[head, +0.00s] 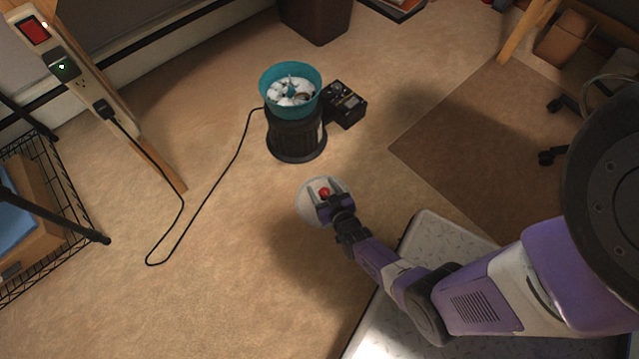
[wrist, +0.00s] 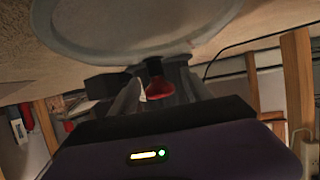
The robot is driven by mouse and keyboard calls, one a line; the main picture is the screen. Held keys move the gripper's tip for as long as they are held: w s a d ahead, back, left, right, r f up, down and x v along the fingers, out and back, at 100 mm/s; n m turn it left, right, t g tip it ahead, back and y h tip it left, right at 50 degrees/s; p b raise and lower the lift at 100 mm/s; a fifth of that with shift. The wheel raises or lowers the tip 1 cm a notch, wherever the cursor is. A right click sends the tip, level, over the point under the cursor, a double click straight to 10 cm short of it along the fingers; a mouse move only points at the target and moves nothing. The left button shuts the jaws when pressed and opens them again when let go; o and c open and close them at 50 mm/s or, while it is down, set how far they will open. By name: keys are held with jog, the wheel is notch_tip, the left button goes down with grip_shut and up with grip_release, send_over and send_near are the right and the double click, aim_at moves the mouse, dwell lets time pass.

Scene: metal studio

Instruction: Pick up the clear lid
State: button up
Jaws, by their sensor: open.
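The clear lid (head: 305,205) is a round, pale see-through disc with a red knob (head: 325,192). In the head view it appears at the floor in front of the bin-like machine, partly covered by my gripper. My gripper (head: 326,187) is open over the lid, with one finger on each side of the red knob. In the wrist view the lid (wrist: 130,22) fills the top and the knob (wrist: 157,82) shows between the two fingers (wrist: 156,90). I cannot tell whether the fingers touch the knob.
A dark cylindrical machine (head: 297,138) with a teal bowl (head: 290,112) of white pieces stands just behind the lid. A small black box (head: 346,104) sits beside it. A black cord (head: 222,172) curves across the floor to a power strip (head: 66,68). The floor to the left is mostly clear.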

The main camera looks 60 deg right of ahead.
jog(key=shift+w+d+f, duration=0.15)
jog(key=shift+w+f, duration=0.05)
jog(key=shift+w, duration=0.1)
grip_shut()
jog(key=shift+r, duration=0.1)
dwell(1.1)
